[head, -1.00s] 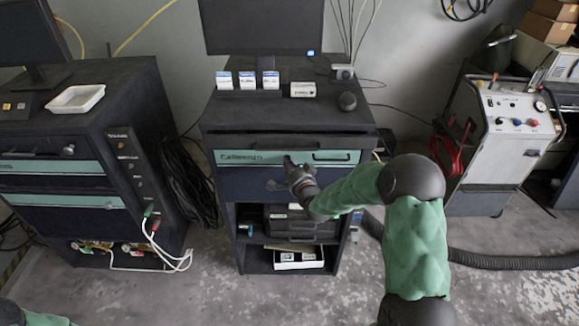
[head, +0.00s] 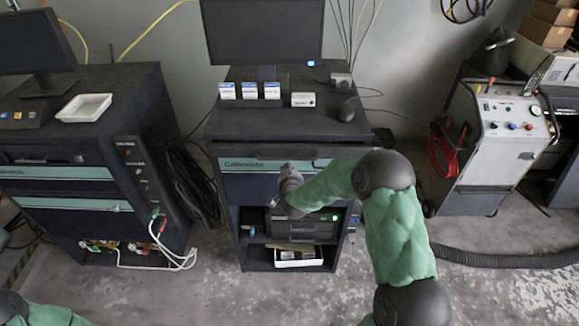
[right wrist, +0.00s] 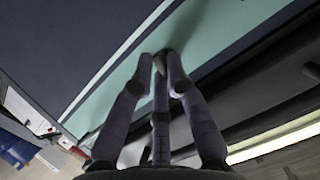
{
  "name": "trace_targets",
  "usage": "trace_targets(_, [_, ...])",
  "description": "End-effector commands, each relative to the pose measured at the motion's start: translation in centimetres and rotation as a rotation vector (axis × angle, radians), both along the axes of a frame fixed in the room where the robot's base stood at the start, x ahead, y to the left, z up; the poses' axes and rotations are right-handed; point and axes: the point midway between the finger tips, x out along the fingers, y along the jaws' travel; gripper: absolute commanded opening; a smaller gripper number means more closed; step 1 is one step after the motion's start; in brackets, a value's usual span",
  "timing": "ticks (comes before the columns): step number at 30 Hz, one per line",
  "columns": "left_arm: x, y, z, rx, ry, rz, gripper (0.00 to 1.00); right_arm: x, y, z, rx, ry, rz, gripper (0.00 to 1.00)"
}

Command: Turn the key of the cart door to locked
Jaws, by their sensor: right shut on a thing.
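The middle cart (head: 232,125) is dark, with a teal band (head: 240,165) across its front and a dark panel (head: 238,190) below. My left gripper is out of view; only part of my left arm shows.
A monitor (head: 263,35), small boxes (head: 272,90) and a dark round item (head: 346,110) stand on the cart. Open shelves with boxes lie below the front. Another dark cart (head: 100,130) stands left, a white machine (head: 495,140) right. A grey hose (head: 500,261) lies on the floor.

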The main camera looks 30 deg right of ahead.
Motion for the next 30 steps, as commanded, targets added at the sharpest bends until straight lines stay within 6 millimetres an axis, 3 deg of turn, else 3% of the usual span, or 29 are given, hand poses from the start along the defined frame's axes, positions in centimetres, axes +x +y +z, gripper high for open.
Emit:
trace_targets(1, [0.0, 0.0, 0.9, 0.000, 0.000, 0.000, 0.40, 0.0, 0.1, 0.3, -0.026, 0.018, 0.000, 0.00])
trace_targets(9, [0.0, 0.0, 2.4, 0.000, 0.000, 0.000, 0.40, 0.1, 0.1, 0.3, -0.141, 0.085, 0.001, 0.00])
trace_targets(29, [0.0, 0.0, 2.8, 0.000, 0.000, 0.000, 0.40, 0.1, 0.1, 0.1, -0.189, 0.113, 0.001, 0.00])
trace_targets(30, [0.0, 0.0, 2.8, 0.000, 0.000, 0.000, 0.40, 0.1, 0.1, 0.1, -0.189, 0.113, 0.001, 0.24])
